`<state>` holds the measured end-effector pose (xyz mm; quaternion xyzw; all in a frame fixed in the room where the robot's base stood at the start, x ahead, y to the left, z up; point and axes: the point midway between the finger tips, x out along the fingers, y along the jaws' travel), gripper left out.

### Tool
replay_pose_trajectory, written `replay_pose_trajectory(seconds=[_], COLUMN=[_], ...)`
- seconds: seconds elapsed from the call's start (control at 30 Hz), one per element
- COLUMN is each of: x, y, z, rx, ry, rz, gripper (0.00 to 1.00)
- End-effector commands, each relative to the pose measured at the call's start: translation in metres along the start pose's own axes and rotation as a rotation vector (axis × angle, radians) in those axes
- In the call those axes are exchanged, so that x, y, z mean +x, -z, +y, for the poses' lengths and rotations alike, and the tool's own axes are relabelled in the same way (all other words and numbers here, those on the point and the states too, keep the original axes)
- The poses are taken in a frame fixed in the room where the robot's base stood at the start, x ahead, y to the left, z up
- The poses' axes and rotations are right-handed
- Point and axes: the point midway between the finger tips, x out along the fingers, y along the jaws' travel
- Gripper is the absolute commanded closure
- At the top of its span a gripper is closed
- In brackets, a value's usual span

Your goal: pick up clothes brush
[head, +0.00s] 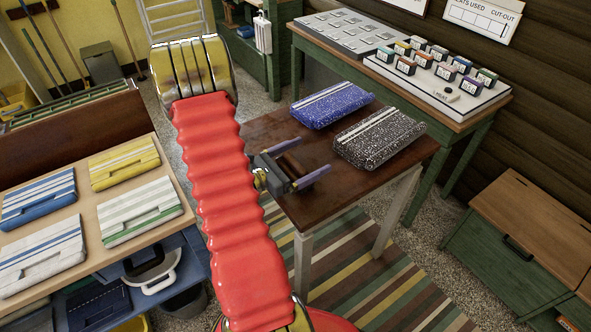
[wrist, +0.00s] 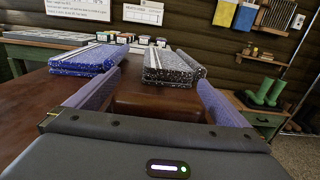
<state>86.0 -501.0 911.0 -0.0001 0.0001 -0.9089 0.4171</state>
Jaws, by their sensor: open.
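A reddish-brown wooden block, which looks like the clothes brush (wrist: 155,107), lies on the dark brown table between my fingers in the wrist view. In the head view the brush (head: 288,167) is partly hidden by my gripper, and its bristles do not show. My gripper (head: 316,153) is open and low over the table, its two purple fingers one on each side of the brush. In the wrist view my gripper (wrist: 158,80) points toward two folded cloths; I cannot tell whether either finger touches the brush.
A blue speckled folded cloth (head: 331,105) and a black speckled one (head: 379,138) lie just beyond my fingers on the brown table (head: 262,128). A green bench (head: 468,128) with small labelled blocks stands behind. A left counter (head: 98,212) holds several folded striped cloths.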

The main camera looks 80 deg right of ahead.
Motion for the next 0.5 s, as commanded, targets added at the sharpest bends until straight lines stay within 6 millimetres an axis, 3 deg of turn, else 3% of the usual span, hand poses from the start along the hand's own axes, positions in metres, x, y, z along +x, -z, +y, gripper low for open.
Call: replay_pose_trajectory(seconds=[0.5], x=[-0.0002], y=[-0.0001], z=[0.0], rx=[0.0], ry=[0.0], rz=[0.0], gripper=[0.35])
